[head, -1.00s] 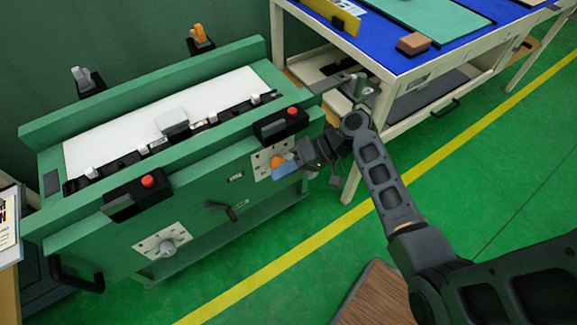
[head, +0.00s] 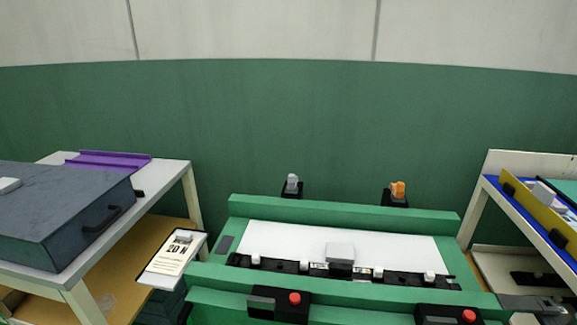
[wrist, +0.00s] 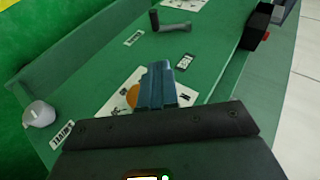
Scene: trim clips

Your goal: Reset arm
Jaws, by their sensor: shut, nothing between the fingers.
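My gripper (wrist: 160,86) shows in the wrist view with its blue fingers together and nothing between them. It is in front of the green bench's front face (wrist: 95,80), over a white dial plate (wrist: 117,108) with an orange knob (wrist: 132,95) partly hidden by the fingers. I cannot tell whether the fingers touch the knob. In the head view the green bench (head: 345,211) stands at the lower middle, with a white top panel and a row of small white clips (head: 304,266) on a black strip. My gripper is not clear in the head view.
Black boxes with red buttons (head: 294,298) sit on the bench's front edge. A crank handle (wrist: 172,28) and a pale round knob (wrist: 38,114) stick out in the wrist view. A table with a dark case (head: 60,215) stands left; a blue-topped table (head: 545,205) stands right.

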